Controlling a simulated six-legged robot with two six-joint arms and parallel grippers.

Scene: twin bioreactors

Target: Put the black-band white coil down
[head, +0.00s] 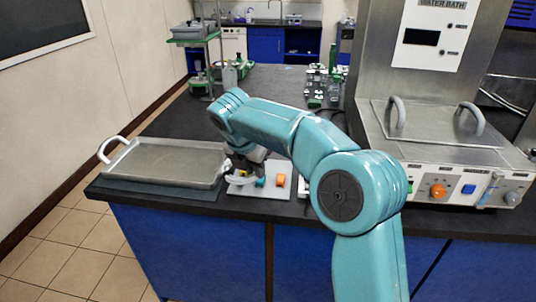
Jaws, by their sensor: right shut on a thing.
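My right gripper (240,170) reaches down over a small white board (270,190) near the front edge of the dark bench. It is shut on the white coil (240,180), which shows as a pale curved piece just below the jaws, at the left part of the board. The gripper and wrist hide part of the coil, and its black band is too small to make out. I cannot tell whether the coil touches the board. My left gripper is not in view.
A teal piece (261,182) and an orange piece (280,180) are on the board, right of the coil. A metal tray (165,163) lies to the left. A water bath (440,150) stands to the right. Glassware (322,85) stands farther back.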

